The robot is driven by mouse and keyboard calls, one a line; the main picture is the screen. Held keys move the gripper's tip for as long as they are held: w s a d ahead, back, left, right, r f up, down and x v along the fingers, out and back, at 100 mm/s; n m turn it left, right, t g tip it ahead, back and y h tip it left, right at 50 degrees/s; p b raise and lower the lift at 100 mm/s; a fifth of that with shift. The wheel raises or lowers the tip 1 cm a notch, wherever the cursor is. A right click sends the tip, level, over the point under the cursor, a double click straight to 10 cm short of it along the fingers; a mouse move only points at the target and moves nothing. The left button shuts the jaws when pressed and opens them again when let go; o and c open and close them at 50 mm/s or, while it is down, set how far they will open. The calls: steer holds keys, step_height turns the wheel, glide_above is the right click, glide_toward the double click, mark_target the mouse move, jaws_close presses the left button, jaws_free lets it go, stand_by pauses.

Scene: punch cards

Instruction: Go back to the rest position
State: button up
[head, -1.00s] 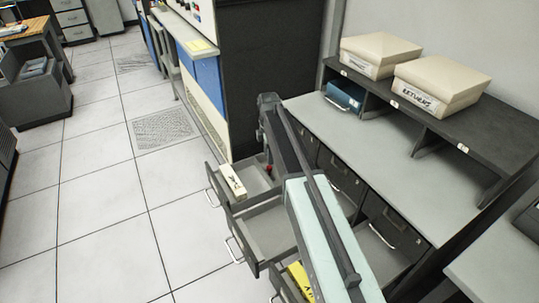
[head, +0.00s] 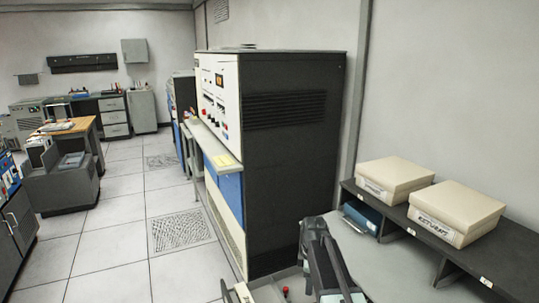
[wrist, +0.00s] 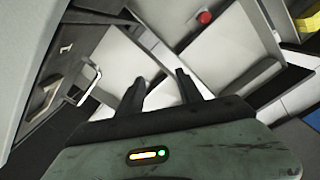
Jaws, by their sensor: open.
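My gripper (wrist: 161,88) is open and empty in the wrist view, with its two dark fingers apart over pale grey surfaces. Nothing sits between the fingers. In the head view my arm shows folded at the bottom, right of centre, in front of the grey counter; the fingertips cannot be made out there.
The dark computer cabinet (head: 295,150) stands behind my arm. On the right, two cream boxes (head: 395,173) (head: 456,212) sit on a dark shelf with a blue binder (head: 361,216) below. A pale card block (head: 243,293) shows at the bottom edge. Open floor (head: 110,250) lies left.

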steer(key=s+d+r+m+p, duration=0.1)
steer(key=s+d+r+m, duration=0.1)
steer(key=s+m, duration=1.3)
steer(key=shift+d+m, duration=0.35)
steer(key=shift+m, duration=0.35)
